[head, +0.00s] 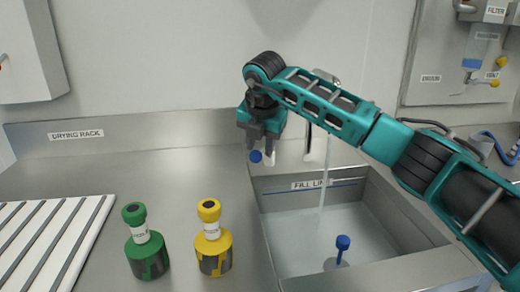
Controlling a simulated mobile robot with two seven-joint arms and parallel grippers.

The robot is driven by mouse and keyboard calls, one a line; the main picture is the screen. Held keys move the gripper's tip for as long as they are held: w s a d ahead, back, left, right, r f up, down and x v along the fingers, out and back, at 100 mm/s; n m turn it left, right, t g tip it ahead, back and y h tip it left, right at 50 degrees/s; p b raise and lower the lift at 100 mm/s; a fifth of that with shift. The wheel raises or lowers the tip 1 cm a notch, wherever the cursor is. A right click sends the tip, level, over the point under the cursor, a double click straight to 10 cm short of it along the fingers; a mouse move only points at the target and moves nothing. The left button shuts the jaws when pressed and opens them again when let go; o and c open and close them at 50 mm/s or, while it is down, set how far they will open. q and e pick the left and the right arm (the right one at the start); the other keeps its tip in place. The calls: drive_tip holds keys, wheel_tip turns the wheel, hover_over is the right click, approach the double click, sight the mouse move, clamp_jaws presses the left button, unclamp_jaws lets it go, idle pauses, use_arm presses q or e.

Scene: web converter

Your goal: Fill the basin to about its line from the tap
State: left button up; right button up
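The basin (400,262) is a steel sink at the right, with a blue line and a FILL LINE label (311,184) on its back wall. The tap (308,140) stands behind my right arm, which partly hides it. A thin stream of water (324,185) falls from it into the basin. The surface inside looks below the blue line; the exact level is hard to tell. A blue-knobbed plug (342,243) stands in the basin. My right gripper (261,152) points down at a blue ball knob (256,156) by the basin's back left; whether it grips it is unclear. My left gripper is out of view.
A green-topped bottle (147,256) and a yellow-topped bottle (214,250) stand on the counter left of the basin. A white slatted drying rack (50,240) lies at the far left. A wall panel (460,60) hangs at the upper right. The counter behind the bottles is clear.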

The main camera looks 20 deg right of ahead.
drive_tip(key=v, duration=1)
drive_tip(key=shift+s+a+r, duration=0.15)
drive_tip(key=shift+a, duration=0.05)
idle(6.8)
